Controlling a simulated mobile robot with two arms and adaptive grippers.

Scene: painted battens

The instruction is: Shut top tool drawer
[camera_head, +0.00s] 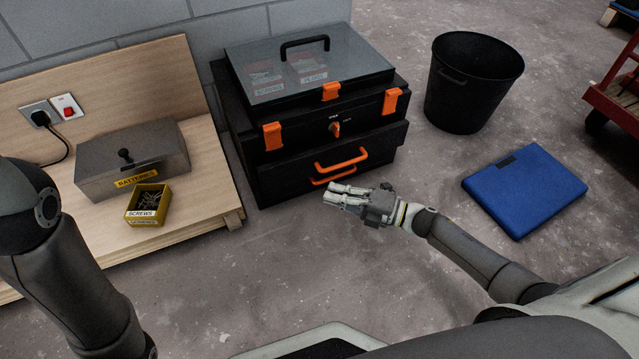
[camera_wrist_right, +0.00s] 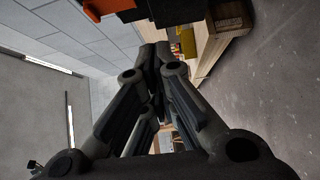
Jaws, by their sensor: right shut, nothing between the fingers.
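The black tool chest (camera_head: 240,140) with orange latches stands on the floor by the wall. Its top tool drawer (camera_head: 390,142) sticks out past the lower drawer (camera_head: 285,188), so it is partly open. The top drawer has an orange handle (camera_head: 341,161), and a second orange handle shows just below it. My right gripper (camera_head: 331,194) is in front of and below the handles, apart from them as far as I can tell, with fingers together and empty. In the right wrist view, the closed fingers (camera_wrist_right: 157,55) point past dark and orange parts at the top. My left gripper is out of view.
A wooden bench (camera_head: 200,215) at left bears a grey batteries box (camera_head: 130,160) and a yellow screws bin (camera_head: 147,205). A black bucket (camera_head: 470,85) stands right of the chest. A blue case (camera_head: 525,190) lies on the floor.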

